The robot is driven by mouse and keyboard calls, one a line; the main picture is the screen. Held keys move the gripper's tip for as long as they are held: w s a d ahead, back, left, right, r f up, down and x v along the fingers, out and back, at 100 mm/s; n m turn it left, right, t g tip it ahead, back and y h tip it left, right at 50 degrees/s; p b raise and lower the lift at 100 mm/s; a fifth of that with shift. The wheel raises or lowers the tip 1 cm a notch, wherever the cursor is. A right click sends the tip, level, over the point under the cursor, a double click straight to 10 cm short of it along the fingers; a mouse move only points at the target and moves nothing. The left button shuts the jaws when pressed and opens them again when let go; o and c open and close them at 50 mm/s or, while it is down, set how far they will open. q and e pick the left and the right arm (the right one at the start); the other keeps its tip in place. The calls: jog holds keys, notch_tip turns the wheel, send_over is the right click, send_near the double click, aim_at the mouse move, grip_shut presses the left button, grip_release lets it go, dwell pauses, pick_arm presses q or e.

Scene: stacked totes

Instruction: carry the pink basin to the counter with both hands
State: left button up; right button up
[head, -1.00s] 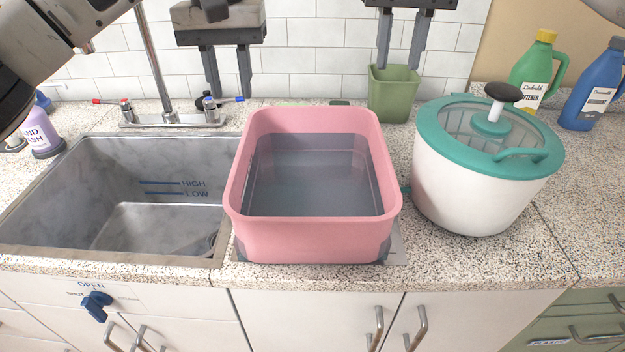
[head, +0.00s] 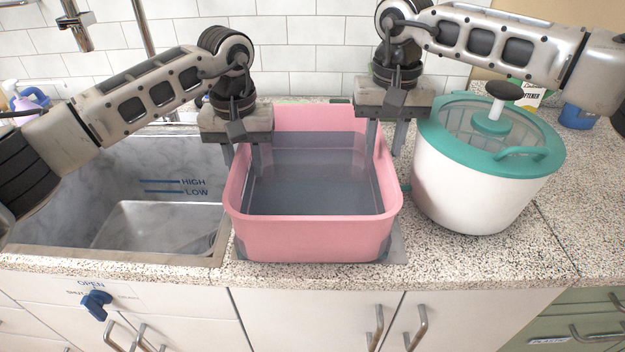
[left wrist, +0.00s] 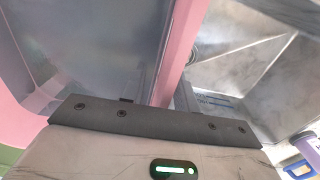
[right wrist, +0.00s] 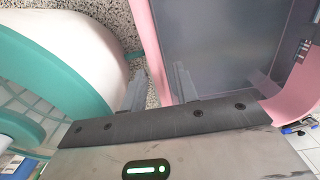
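The pink basin (head: 310,237) stands upright on the counter (head: 480,262), right of the sink, with clear greyish water in it. My left gripper (head: 242,165) is over its left wall, open, one finger on each side of the rim. My right gripper (head: 385,148) is over its right wall, also open. In the right wrist view the basin's pink wall (right wrist: 150,45) runs between the two fingers, with visible space beside it. In the left wrist view the wall (left wrist: 177,60) rises by the fingers, one of which is hard to make out.
The steel sink (head: 60,180) lies directly left of the basin. A white spinner tub with a teal lid (head: 480,190) stands close on the right, near my right gripper. Bottles (head: 577,117) stand at the back right. A grey plate (head: 398,250) shows under the basin.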

pick_arm(q)
jog(key=shift+f, duration=0.15)
pick_arm(e)
jog(key=shift+f, duration=0.15)
pick_arm(q)
grip_shut()
pick_arm(e)
grip_shut()
dwell(1.0)
